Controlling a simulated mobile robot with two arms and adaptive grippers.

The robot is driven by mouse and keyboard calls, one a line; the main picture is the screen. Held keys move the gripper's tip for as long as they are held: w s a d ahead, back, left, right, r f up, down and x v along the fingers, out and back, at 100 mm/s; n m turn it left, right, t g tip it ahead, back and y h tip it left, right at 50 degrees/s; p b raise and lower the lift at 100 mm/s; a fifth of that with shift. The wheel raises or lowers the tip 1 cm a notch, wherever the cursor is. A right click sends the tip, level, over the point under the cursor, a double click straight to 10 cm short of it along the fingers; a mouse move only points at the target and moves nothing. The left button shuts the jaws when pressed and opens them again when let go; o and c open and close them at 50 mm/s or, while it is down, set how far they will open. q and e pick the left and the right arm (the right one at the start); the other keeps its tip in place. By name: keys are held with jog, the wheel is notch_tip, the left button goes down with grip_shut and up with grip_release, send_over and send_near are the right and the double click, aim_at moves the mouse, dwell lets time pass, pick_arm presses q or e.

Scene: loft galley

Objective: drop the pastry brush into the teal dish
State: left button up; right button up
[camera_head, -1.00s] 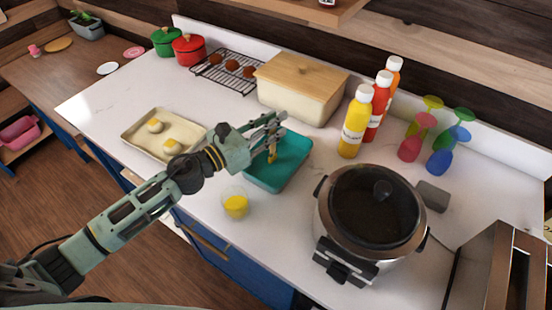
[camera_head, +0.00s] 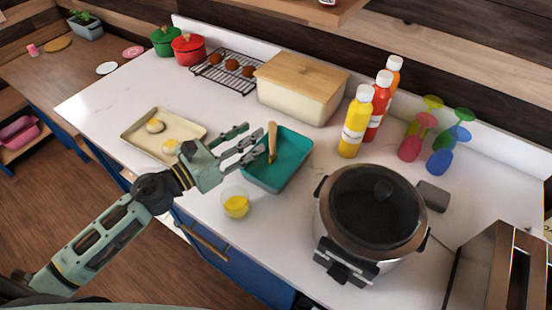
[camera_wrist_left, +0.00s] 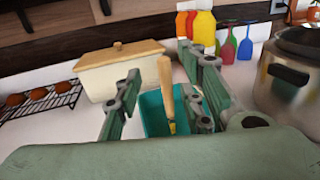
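The teal dish (camera_head: 290,168) sits on the white counter, left of the slow cooker. The pastry brush (camera_head: 271,138) stands tilted in it, its wooden handle up and its yellowish bristle end down inside the dish. In the left wrist view the brush handle (camera_wrist_left: 165,88) shows between the spread fingers, with the teal dish (camera_wrist_left: 152,110) behind and below. My left gripper (camera_head: 252,142) is open at the dish's left side, its fingers apart from each other and no longer closed around the brush. My right gripper is not in view.
A glass with yellow liquid (camera_head: 235,204) stands close in front of the dish. A slow cooker (camera_head: 370,215), a lidded bread box (camera_head: 300,90) and sauce bottles (camera_head: 355,122) stand around.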

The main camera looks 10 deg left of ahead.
pick_arm(q)
jog(key=v, duration=0.4)
jog(key=shift+s+a, duration=0.1)
jog(key=shift+a, duration=0.05)
dwell(0.4)
